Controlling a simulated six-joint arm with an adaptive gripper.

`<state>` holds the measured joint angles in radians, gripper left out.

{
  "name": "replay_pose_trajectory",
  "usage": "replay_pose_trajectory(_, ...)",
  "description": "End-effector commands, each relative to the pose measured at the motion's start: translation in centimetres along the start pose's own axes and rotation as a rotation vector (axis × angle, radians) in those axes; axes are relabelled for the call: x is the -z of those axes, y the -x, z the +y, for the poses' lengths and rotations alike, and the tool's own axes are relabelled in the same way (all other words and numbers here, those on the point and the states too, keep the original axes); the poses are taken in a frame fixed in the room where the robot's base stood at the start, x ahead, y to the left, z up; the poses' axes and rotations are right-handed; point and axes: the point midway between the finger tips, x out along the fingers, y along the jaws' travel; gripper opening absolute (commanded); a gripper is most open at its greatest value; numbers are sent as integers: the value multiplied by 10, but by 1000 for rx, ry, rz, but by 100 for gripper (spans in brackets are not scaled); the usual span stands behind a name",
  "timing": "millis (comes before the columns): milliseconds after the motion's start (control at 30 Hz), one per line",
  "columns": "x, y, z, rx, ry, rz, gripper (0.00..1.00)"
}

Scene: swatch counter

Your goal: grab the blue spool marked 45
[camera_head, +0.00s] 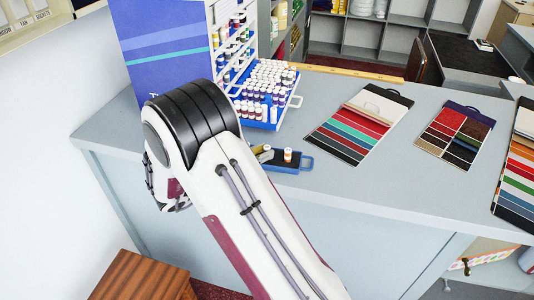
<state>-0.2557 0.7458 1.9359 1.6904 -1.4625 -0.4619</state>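A blue tray (259,124) holds rows of small white-capped spools (270,80) on the counter behind my arm. The spools show dark red, purple and blue bands, but the numbers are too small to read. I cannot tell which one is the blue spool marked 45. A small blue tray (304,164) nearer the front holds an orange-and-white spool (288,155) and olive-yellow pieces (264,153), partly hidden by my arm. My white and black arm bends in front of the counter. My gripper cannot be made out; the arm hides that area.
A display rack (232,40) with a blue side panel stands behind the spool tray. Colour swatch cards (361,124) lie on the right of the grey counter (345,190). A wooden stool (143,278) stands on the floor at lower left. Counter between the small tray and cards is clear.

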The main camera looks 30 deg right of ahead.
Motion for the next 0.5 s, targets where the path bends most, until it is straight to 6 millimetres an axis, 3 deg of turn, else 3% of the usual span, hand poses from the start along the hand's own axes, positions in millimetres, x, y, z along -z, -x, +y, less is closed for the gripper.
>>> replay_pose_trajectory(467,0,0,0,0,0,0,18)
replay_pose_trajectory(500,0,0,0,0,0,0,7)
